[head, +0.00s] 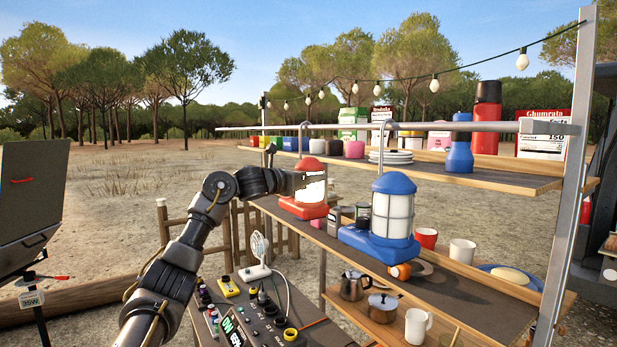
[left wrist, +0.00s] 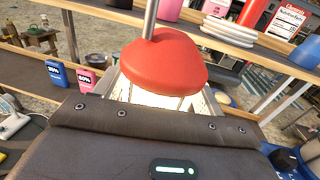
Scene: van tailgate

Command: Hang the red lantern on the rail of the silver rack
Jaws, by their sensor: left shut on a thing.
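The red lantern (head: 304,208) has a red cap, a pale lit body and a red base. Its metal hook rises to the height of the rail (head: 345,127) of the silver rack (head: 567,190); I cannot tell whether the hook bears on the rail. My left gripper (head: 303,183) is shut on the lantern's body from the left and holds it upright by the lower shelf. In the left wrist view the red cap (left wrist: 165,62) and hook stem show beyond my gripper, which hides the lower part. My right gripper is not in view.
A blue lantern (head: 368,245) with a similar hook is close to the right of the red one. Plates (head: 391,157), cups and cans stand on the upper shelf (head: 500,178).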

